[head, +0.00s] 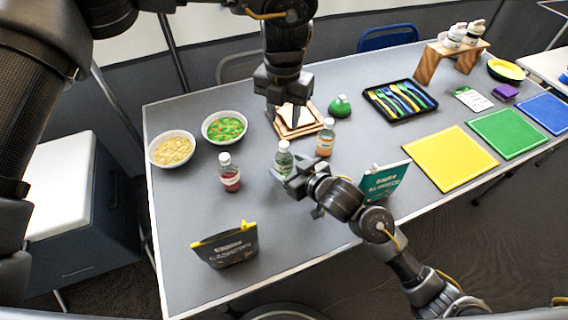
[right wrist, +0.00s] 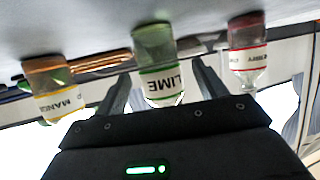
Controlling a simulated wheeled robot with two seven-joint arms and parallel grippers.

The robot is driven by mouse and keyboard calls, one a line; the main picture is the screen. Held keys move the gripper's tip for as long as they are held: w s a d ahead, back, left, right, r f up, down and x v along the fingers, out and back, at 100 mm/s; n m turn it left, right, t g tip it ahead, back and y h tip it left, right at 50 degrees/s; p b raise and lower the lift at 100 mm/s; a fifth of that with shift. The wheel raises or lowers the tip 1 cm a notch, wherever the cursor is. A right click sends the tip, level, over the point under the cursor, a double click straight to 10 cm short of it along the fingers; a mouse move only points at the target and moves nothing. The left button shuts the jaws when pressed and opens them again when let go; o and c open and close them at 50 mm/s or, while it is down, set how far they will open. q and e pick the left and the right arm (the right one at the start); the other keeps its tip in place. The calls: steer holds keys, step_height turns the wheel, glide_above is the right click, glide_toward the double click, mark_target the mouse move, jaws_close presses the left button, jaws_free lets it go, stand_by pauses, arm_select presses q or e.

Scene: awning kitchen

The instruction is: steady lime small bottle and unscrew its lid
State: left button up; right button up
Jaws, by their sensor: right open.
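The lime small bottle (head: 283,158) stands upright on the grey table with its white lid on. In the right wrist view the lime bottle (right wrist: 160,75) appears upside down, its LIME label seen between my right fingers. My right gripper (head: 289,178) is open at the near side of the bottle; I cannot tell whether the fingers reach around it.
A red-filled bottle (head: 229,172) stands left of the lime one, an orange-filled mango bottle (head: 325,138) right. Also near are wooden boards (head: 311,127), a teal box (head: 384,181), a dark cashew pouch (head: 227,247) and two bowls (head: 224,140).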

mark_target(284, 143)
steer(key=shift+x, duration=1.15)
jaws_close()
arm_select(q)
steer(key=m, duration=1)
steer(key=shift+m, duration=0.4)
steer(key=m, duration=0.6)
steer(key=shift+m, duration=0.4)
steer(key=m, duration=0.5)
steer(key=shift+f, duration=4)
